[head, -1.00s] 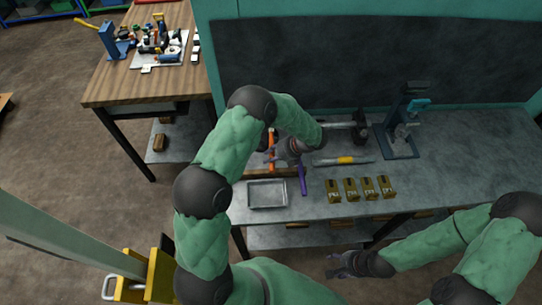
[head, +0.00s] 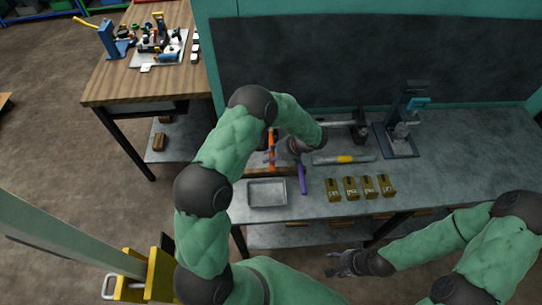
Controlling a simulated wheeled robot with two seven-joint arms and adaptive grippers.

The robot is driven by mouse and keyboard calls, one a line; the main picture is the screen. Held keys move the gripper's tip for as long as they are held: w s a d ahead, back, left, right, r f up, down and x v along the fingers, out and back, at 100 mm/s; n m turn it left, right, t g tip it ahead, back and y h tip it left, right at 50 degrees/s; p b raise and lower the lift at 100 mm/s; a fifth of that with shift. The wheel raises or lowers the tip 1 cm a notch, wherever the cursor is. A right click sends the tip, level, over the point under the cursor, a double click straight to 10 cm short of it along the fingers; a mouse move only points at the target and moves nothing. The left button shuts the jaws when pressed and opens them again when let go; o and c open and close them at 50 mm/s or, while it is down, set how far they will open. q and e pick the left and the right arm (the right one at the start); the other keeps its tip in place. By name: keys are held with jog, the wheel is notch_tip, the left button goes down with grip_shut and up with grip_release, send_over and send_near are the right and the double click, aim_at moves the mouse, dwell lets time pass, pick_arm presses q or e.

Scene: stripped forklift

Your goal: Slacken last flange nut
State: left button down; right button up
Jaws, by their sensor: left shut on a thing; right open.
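My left gripper (head: 277,153) is at the left part of the grey bench, with its fingers at an orange-handled tool (head: 271,140). It appears shut on this tool, though the fingers are small and partly hidden by my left arm. A grey shaft (head: 340,124) runs from behind my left forearm to a dark block (head: 361,124). No flange nut can be made out; the area behind my forearm and wrist is hidden. My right gripper (head: 335,264) is open and empty, low in front of the bench edge.
A purple tool (head: 302,179) lies beside a metal tray (head: 267,182). A grey bar with a yellow band (head: 345,159) lies behind several small brown boxes (head: 351,188). A blue-grey press (head: 402,130) stands further right. The bench's right part is clear.

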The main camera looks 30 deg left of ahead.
pick_arm(q)
jog(key=shift+f+b, duration=0.8)
jog(key=shift+f, duration=0.6)
jog(key=shift+r, duration=0.1)
